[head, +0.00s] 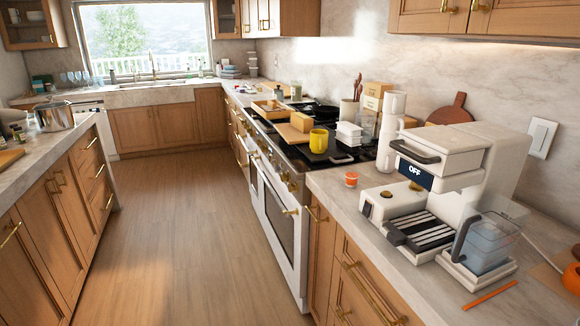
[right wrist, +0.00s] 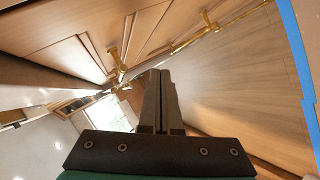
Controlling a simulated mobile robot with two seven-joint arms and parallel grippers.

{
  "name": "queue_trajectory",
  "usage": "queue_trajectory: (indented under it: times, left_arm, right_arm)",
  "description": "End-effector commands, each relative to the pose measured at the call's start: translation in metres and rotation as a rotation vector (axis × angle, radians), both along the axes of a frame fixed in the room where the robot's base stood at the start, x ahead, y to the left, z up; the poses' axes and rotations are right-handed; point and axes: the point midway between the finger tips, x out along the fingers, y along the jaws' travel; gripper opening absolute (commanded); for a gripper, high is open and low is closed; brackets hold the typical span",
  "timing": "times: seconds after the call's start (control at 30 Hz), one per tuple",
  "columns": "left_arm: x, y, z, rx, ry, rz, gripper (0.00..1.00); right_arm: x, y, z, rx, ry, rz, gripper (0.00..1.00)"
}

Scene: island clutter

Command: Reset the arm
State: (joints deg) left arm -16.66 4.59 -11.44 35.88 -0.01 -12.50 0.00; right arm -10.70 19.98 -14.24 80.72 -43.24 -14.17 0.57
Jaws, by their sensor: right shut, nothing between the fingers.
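My right gripper (right wrist: 161,100) shows in the right wrist view with its two dark fingers together, shut and empty. It is near wooden cabinet fronts with brass handles (right wrist: 122,60), with the wood floor (right wrist: 225,80) to the right. I cannot tell whether it touches the cabinets. Neither of my arms shows in the head view, and my left gripper is in neither view.
A yellow mug (head: 318,140) stands on the stove. An island (head: 60,160) with a pot (head: 54,116) is at left. The floor (head: 165,230) between is clear.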

Motion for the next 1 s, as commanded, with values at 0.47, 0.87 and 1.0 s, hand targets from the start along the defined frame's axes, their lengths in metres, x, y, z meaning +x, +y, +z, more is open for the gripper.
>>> queue_trajectory:
  times: [0.47, 0.87, 1.0]
  left_arm:
    - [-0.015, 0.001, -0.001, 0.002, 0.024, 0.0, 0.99]
    - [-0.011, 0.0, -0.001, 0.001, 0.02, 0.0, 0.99]
    - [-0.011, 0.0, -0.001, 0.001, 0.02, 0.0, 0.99]
  right_arm:
    - [-0.277, 0.033, -0.22, 0.463, 0.685, -0.573, 0.0]
    - [-0.374, 0.059, -0.243, 0.56, 0.857, -0.779, 0.0]
    - [-0.374, 0.059, -0.243, 0.56, 0.857, -0.779, 0.0]
